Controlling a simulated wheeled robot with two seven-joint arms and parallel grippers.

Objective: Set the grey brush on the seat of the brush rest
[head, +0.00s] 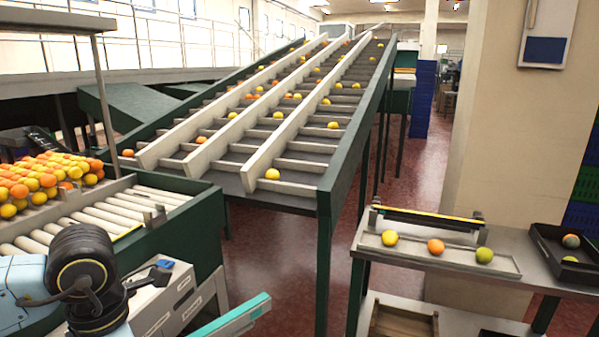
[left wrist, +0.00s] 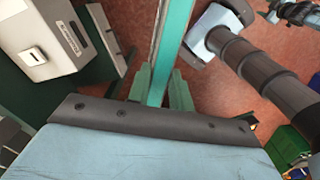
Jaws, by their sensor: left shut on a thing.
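A long bar, teal with a pale grey side, enters the head view (head: 232,317) from the bottom edge and slants up to the right; I take it for the grey brush. In the left wrist view the same bar (left wrist: 172,50) runs up from between the green fingers of my left gripper (left wrist: 161,98), which is shut on it. Its bristles cannot be made out. On the right-hand table a dark bar with a yellow edge (head: 428,217) spans two grey uprights, one of them at its right end (head: 482,232); this looks like the brush rest. My right gripper cannot be made out.
A shallow tray (head: 508,263) with three fruits lies in front of the uprights. Red floor (head: 290,255) shows between conveyor and table.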

